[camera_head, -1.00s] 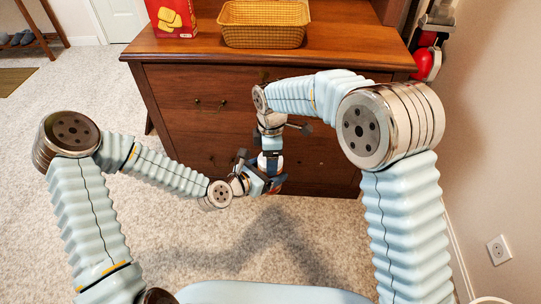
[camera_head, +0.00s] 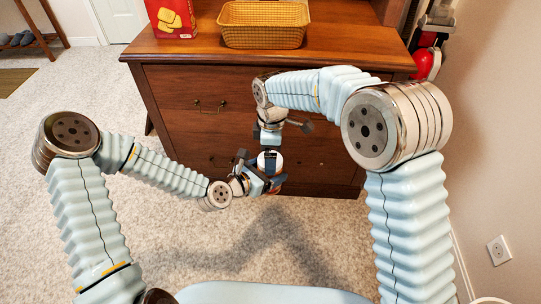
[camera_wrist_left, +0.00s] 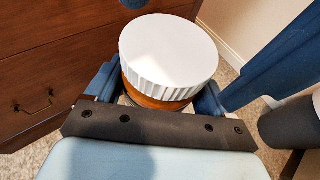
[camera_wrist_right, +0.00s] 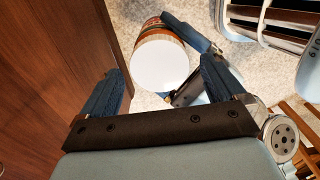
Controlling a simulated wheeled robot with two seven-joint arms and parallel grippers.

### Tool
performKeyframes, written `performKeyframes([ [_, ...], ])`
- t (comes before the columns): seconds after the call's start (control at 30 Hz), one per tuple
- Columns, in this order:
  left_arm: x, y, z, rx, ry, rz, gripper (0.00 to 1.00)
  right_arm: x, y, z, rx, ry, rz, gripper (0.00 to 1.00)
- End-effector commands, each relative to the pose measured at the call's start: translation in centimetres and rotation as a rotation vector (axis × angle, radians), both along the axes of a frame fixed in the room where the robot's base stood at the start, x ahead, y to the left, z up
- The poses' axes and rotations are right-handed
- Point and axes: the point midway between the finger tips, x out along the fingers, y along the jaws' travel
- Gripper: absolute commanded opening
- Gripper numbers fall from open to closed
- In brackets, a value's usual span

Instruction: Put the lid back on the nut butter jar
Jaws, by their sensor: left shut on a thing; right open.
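The nut butter jar (camera_wrist_left: 160,101) has a brown-orange body and is held between the fingers of my left gripper (camera_wrist_left: 155,90). Its white ribbed lid (camera_wrist_left: 170,50) sits on top and covers the mouth; I cannot tell how tightly it is seated. In the right wrist view the lid (camera_wrist_right: 160,64) shows as a plain white disc, with the banded jar side (camera_wrist_right: 152,26) beyond it. My right gripper (camera_head: 269,156) is open and empty, its fingers spread above the lid. In the head view the jar is mostly hidden by my grippers.
The wooden hutch (camera_head: 200,130) with drawers stands just behind the grippers. A yellow wicker basket (camera_head: 264,35) and a red cracker box (camera_head: 172,18) are on its top. Open carpet (camera_head: 330,240) lies below. A wall (camera_head: 490,130) closes the right side.

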Motion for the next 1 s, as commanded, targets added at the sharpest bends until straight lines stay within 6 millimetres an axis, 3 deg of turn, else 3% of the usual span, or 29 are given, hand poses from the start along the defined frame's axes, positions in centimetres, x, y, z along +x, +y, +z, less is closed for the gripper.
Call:
performKeyframes([
  [0.2, 0.0, -0.1, 0.0, 0.0, -0.001, -0.001, 0.0, 0.0, 0.2, 2.5, 0.004, -0.003, 0.002, 0.99],
  [0.47, 0.0, -0.1, 0.1, -0.001, -0.001, -0.002, 0.0, 0.1, 0.1, 2.6, 0.003, -0.003, 0.001, 0.99],
  [0.5, 0.0, -0.1, 0.1, -0.001, -0.001, -0.002, 0.0, 0.1, 0.1, 2.6, 0.003, -0.003, 0.002, 0.95],
  [0.57, 0.0, -0.1, 0.1, -0.001, -0.001, -0.002, 0.0, 0.1, 0.1, 2.7, 0.003, -0.001, 0.022, 0.95],
  [0.67, 0.0, -0.1, 0.1, -0.001, -0.001, -0.002, 0.0, 0.0, 0.2, 3.1, 0.008, 0.003, 0.148, 0.95],
  [0.9, 0.0, -0.1, 0.1, -0.001, -0.001, -0.002, 0.0, 0.1, 0.1, 5.4, 0.018, -0.004, 0.62, 0.95],
  [1.0, 0.0, -0.1, 0.1, -0.001, -0.001, -0.002, 0.0, 0.1, 0.1, 6.0, 0.017, -0.01, 0.721, 0.95],
])
